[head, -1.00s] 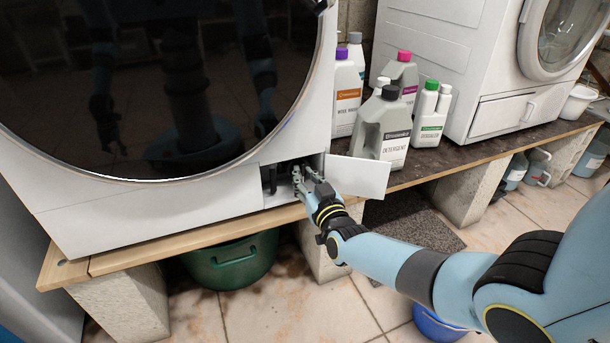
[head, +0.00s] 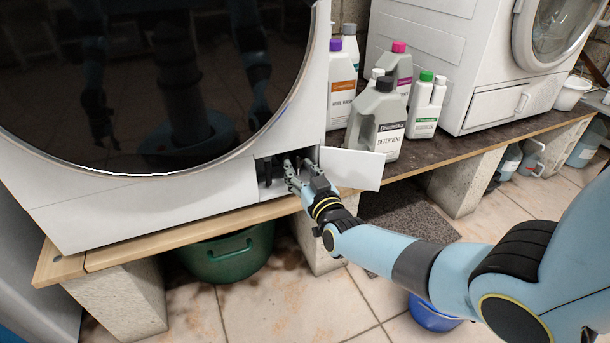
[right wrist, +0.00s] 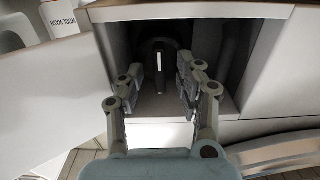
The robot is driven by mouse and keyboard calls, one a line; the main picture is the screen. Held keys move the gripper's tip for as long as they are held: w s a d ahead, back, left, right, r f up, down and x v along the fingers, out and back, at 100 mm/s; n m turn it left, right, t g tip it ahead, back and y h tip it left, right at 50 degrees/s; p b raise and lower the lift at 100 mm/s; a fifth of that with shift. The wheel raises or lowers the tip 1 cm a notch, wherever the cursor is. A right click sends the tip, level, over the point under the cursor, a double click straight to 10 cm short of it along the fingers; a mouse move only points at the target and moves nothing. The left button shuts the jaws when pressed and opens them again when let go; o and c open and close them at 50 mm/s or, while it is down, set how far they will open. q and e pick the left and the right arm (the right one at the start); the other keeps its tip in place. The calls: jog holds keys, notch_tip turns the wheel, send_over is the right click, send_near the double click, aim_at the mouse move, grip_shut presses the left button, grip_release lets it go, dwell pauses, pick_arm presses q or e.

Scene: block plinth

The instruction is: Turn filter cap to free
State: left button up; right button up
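The filter cap (right wrist: 158,58) is a dark round part with a pale upright bar on its face, deep inside the open filter compartment in the right wrist view. The bar stands upright in that picture. My right gripper (right wrist: 159,88) is open, its two fingers spread in the compartment mouth. The cap shows between them, and I see no contact. In the head view my right gripper (head: 296,172) is at the compartment (head: 266,181) in the washer's lower front. There the cap cannot be made out. My left gripper is not in view.
The compartment's white flap (head: 352,169) stands open to the right. Several bottles, including a grey detergent jug (head: 391,130), stand on the shelf beside it. A green tub (head: 232,268) is under the shelf. A dark slot or pipe (right wrist: 233,55) lies right of the cap.

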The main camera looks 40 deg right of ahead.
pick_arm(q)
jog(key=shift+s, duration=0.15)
pick_arm(e)
jog(key=v, duration=1.2)
jog(key=shift+d+f, duration=0.1)
jog(key=s+a+f+n+g+y, duration=0.2)
jog(key=s+f+g, duration=0.3)
jog(key=s+f, duration=0.3)
jog(key=s+a+f+n+g+y, duration=0.2)
jog(key=s+a+f+g+y, duration=0.15)
jog(key=s+f, duration=0.45)
pick_arm(q)
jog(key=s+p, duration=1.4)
jog(key=p, duration=0.1)
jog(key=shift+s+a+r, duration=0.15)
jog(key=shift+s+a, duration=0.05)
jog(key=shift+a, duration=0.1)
pick_arm(e)
jog(key=s+d+g+h, duration=0.2)
jog(key=s+g, duration=0.6)
jog(key=s, duration=2.2)
jog(key=shift+s+d+f+m, duration=0.3)
jog(key=shift+d+f+m, duration=0.1)
jog(key=shift+d, duration=0.15)
